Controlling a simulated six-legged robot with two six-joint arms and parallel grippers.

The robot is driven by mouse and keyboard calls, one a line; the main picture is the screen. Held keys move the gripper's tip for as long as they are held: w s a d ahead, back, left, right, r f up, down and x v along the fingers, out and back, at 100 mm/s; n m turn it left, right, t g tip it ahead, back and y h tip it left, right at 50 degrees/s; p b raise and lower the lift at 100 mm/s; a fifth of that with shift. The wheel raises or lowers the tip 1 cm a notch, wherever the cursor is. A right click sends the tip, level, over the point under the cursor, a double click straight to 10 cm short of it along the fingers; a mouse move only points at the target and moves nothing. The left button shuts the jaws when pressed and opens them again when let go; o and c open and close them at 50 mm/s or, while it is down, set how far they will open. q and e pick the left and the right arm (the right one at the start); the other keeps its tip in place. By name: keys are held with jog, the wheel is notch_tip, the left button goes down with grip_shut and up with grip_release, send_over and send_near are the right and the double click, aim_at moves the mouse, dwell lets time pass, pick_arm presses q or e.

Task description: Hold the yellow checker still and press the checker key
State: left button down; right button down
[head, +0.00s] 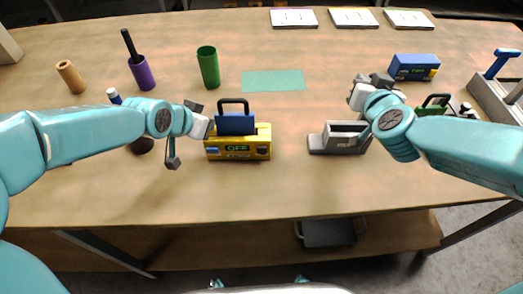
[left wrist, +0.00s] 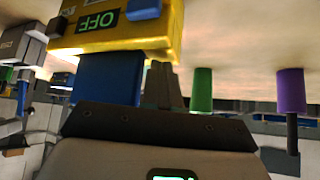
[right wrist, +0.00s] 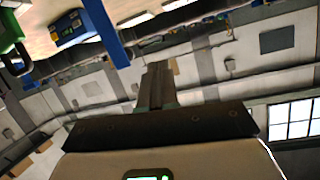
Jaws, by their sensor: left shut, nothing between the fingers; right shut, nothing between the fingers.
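The yellow checker (head: 238,152) stands on the table in the middle of the head view. The left wrist view shows the checker (left wrist: 125,42) upside down, close to the fingers. My left gripper (head: 207,127) is shut and empty at the checker's left side; contact is unclear. My right gripper (head: 357,95) is shut and empty, well to the right, above the table.
A grey slotted holder (head: 332,143) stands right of the checker. Behind are a green mat (head: 273,81), a green cup (head: 208,68) and a purple cup (head: 142,74). A blue device (head: 414,66) and a green-handled item (head: 433,104) stand at right. The front table strip is clear.

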pick_arm(q)
jog(key=shift+s+f, duration=0.15)
jog(key=shift+f, duration=0.2)
pick_arm(e)
jog(key=s+a+f+m+g+y, duration=0.15)
jog(key=a+f, duration=0.25)
jog(key=a, duration=0.5)
jog(key=m+g, duration=0.3)
send_near(262, 150)
notch_tip(262, 150, down, 3)
jog(key=w+d, duration=0.1)
jog(key=shift+m+g+h, duration=0.35)
jog(key=shift+m+h, duration=0.2)
jog(key=shift+m, duration=0.3)
jog(key=s+f, duration=0.1)
jog(key=s, duration=0.1)
jog(key=s+a+f, duration=0.1)
jog(key=s, duration=0.1)
jog(key=s+a+f, duration=0.1)
jog(key=s, duration=0.2)
jog(key=shift+f, duration=0.3)
jog(key=shift+w+d, duration=0.2)
jog(key=shift+w, duration=1.95)
jog(key=shift+w+d, duration=0.15)
jog(key=shift+w, duration=2)
jog(key=shift+w, duration=0.5)
